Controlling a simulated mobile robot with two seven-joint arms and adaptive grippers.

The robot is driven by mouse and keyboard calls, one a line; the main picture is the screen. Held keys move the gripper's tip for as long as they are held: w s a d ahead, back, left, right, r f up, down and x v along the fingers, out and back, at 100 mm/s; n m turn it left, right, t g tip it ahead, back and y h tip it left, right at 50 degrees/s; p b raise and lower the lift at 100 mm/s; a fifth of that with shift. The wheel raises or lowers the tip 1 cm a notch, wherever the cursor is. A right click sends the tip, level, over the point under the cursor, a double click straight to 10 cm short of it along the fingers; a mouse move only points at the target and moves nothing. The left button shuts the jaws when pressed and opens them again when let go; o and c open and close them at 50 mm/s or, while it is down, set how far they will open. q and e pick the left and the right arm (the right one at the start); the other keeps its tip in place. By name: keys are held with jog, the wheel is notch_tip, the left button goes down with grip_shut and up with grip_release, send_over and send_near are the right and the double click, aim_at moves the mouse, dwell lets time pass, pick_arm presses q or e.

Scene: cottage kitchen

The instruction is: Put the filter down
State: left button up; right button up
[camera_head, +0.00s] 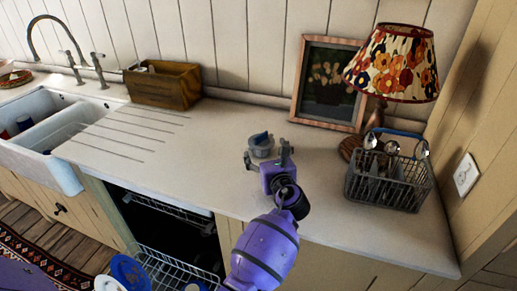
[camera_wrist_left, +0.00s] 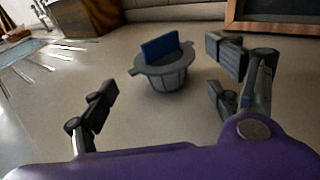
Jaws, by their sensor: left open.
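The filter is a small grey basket with a wide rim and a blue upright tab (camera_head: 261,145). It stands upright on the pale countertop (camera_head: 215,165), and it also shows in the left wrist view (camera_wrist_left: 165,75). My left gripper (camera_head: 267,155) is open just in front of the filter. In the left wrist view its fingers (camera_wrist_left: 160,95) are spread apart, one to each side, and the filter stands beyond them with bare counter around it. I see no finger touching the filter. My right gripper is in no view.
A wire cutlery basket (camera_head: 385,185) and a floral lamp (camera_head: 395,62) stand on the right. A framed picture (camera_head: 326,82) leans at the back. A wooden box (camera_head: 163,86) and a white sink (camera_head: 45,125) are on the left. An open dishwasher (camera_head: 165,225) lies below the counter.

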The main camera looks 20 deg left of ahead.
aim_at(261, 145)
pick_arm(q)
jog(key=shift+w+a+f, duration=0.1)
jog(key=shift+w, duration=0.25)
jog(key=shift+w+a, duration=0.15)
jog(key=shift+w, duration=0.2)
jog(key=x, duration=0.5)
jog(key=shift+w+a+b, duration=0.1)
jog(key=shift+a+b, duration=0.2)
jog(key=shift+b, duration=0.05)
jog(key=shift+w+a, duration=0.25)
jog(key=shift+w, duration=0.1)
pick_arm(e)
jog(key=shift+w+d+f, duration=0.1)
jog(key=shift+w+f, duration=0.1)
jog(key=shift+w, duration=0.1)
pick_arm(q)
jog(key=shift+c, duration=1.4)
jog(key=c, duration=0.9)
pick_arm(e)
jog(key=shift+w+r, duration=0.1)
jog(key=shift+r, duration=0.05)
pick_arm(q)
jog(key=shift+c, duration=0.7)
